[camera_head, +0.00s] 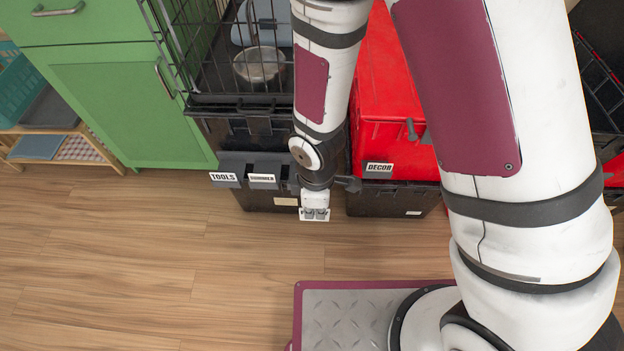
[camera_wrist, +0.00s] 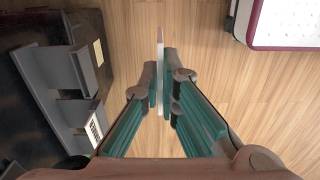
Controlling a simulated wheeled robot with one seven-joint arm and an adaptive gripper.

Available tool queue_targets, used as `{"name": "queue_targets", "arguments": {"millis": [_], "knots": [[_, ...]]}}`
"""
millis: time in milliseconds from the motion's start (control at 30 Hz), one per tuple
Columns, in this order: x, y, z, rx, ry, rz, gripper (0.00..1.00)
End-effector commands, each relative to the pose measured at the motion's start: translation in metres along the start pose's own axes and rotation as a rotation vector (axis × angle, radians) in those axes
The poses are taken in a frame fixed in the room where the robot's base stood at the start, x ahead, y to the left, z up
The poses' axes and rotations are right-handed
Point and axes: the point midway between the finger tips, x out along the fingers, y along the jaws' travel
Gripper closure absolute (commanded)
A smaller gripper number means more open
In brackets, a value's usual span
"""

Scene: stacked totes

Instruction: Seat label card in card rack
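My gripper (camera_wrist: 162,88) is shut on a thin white label card (camera_wrist: 160,50), seen edge-on between the teal fingers in the wrist view. In the head view, my gripper (camera_head: 315,200) points down over the floor, in front of the black totes, with the card (camera_head: 314,214) at its tip. The dark grey card rack (camera_head: 250,157) is on the front of a black tote, left of my gripper. It bears a TOOLS card (camera_head: 224,176) and a second card (camera_head: 262,178). In the wrist view the rack (camera_wrist: 48,82) is at left, apart from the held card, with one printed card (camera_wrist: 95,128) showing.
A wire crate (camera_head: 215,60) sits above the rack's tote. A green cabinet (camera_head: 130,110) is at left. The wood floor (camera_head: 130,260) in front is clear.

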Motion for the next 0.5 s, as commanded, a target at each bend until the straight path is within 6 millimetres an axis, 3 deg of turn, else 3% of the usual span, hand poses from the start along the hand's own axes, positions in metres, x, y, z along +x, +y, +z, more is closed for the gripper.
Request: {"name": "queue_targets", "arguments": {"millis": [300, 500], "knots": [[0.009, 0.075, -0.023, 0.001, 0.002, 0.002, 1.00], [0.011, 0.104, -0.032, -0.001, 0.001, 0.000, 1.00]]}}
